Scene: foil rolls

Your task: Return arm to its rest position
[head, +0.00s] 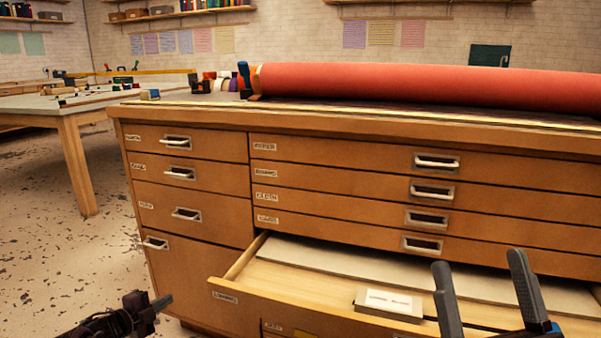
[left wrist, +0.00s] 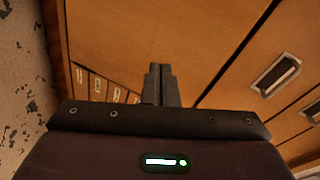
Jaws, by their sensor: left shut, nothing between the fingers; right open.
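My left gripper (head: 160,303) is at the lower left of the head view, in front of the wooden cabinet's left side and left of the open drawer. It is shut with nothing in it; its closed fingers also show in the left wrist view (left wrist: 160,84), with drawer fronts beyond them. My right gripper (head: 490,300) is at the lower right of the head view. Its two dark fingers are apart and stand over the open drawer (head: 248,258), with nothing visible between them. Most of both arms is out of view.
The open drawer holds a pale sheet (head: 330,262) and a small labelled box (head: 389,304). A large red roll (head: 430,82) lies on the cabinet top. A worktable (head: 60,103) stands at the left. Speckled floor (head: 60,250) left of the cabinet is clear.

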